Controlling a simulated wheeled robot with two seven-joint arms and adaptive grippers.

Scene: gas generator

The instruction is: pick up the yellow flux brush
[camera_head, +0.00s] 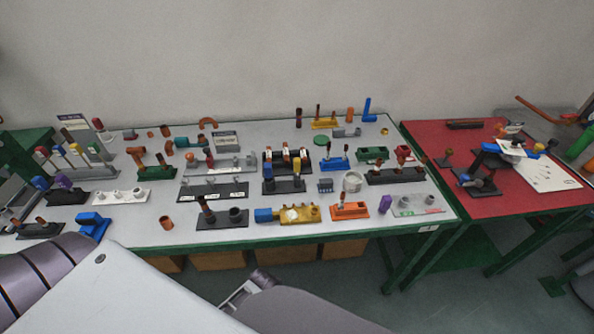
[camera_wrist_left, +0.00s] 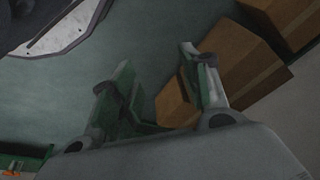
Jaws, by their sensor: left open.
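In the head view a rack (camera_head: 80,168) stands at the left end of the grey table. It holds several upright tools with coloured handles. The brush is not visible in the wrist view. I cannot make out my right gripper.
The grey table (camera_head: 370,220) is crowded with stands, tools and fittings. A red table (camera_head: 490,205) is at the right. Cardboard boxes (camera_wrist_left: 237,70) sit low under the table.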

